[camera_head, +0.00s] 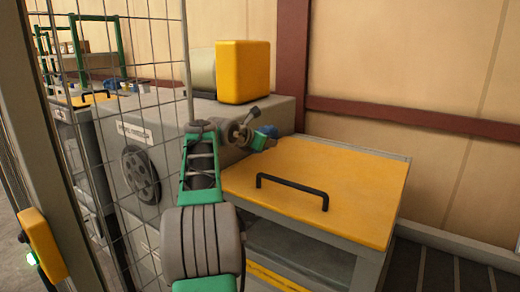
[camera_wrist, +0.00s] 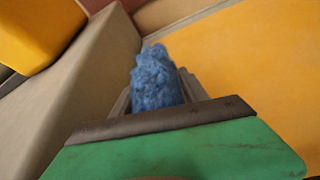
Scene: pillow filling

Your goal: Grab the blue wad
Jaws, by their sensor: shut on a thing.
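The blue wad (camera_wrist: 155,80) is a fluffy, lumpy blue clump in the middle of the wrist view. My gripper (camera_wrist: 157,98) is shut on it, with the wad sticking out past the fingertips. In the head view, my gripper (camera_head: 262,140) is at the end of my outstretched arm, by the right end of the grey machine and above the far left corner of the yellow panel. The blue wad (camera_head: 271,131) shows there as a small blue patch at the gripper's tip.
The grey machine (camera_head: 165,125) with a yellow box (camera_head: 243,72) on top stands left of the yellow panel (camera_head: 340,190), which has a black handle (camera_head: 292,188). A wire mesh fence (camera_head: 150,60) stands at the left. The panel's top is otherwise clear.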

